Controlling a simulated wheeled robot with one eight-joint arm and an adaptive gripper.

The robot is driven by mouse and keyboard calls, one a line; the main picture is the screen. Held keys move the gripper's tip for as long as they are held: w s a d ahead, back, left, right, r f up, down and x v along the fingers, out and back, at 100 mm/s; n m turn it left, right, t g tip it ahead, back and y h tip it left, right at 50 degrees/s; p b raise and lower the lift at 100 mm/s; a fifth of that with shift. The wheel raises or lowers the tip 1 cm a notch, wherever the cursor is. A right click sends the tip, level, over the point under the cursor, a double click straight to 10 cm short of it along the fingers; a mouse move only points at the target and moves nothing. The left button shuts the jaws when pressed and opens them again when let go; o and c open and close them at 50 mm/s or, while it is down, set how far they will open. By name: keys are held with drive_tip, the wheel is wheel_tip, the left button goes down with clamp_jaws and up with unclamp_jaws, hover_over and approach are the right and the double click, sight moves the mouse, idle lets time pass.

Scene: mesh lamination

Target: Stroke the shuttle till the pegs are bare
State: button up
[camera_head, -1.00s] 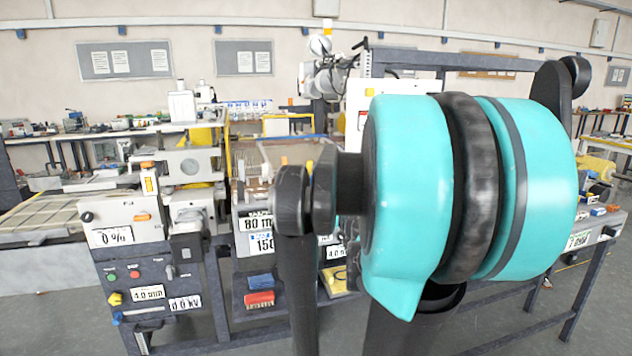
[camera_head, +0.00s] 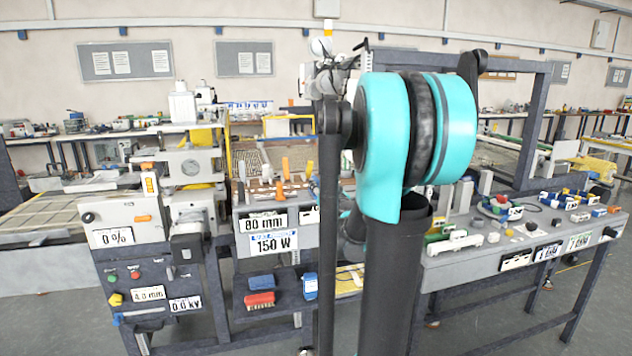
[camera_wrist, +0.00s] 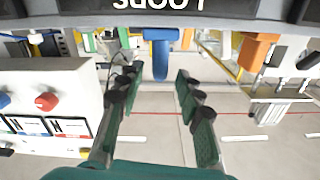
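My gripper (camera_wrist: 156,80) is open in the wrist view, its two dark jointed fingers apart. A blue upright piece (camera_wrist: 160,52) stands beyond the gap between the fingertips, under a dark edge with inverted lettering. Nothing is held. I cannot tell whether this blue piece is the shuttle. In the head view, several orange and pale upright pieces (camera_head: 279,190) stand on the middle bench (camera_head: 246,212); which are pegs is too small to tell. My teal arm hides the right part of that bench, and the gripper is not clear there.
An orange piece (camera_wrist: 257,50) hangs right of the fingers in the wrist view. A panel with a red knob (camera_wrist: 46,101) is at left. In the head view, a machine (camera_head: 190,165) stands left; red and blue brushes (camera_head: 260,299) lie on a low shelf; a cluttered bench (camera_head: 470,262) is right.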

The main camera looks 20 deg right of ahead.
sight(316, 177)
drive_tip(key=shift+w, duration=2.75)
clamp_jaws()
drive_tip(key=shift+d, duration=0.1)
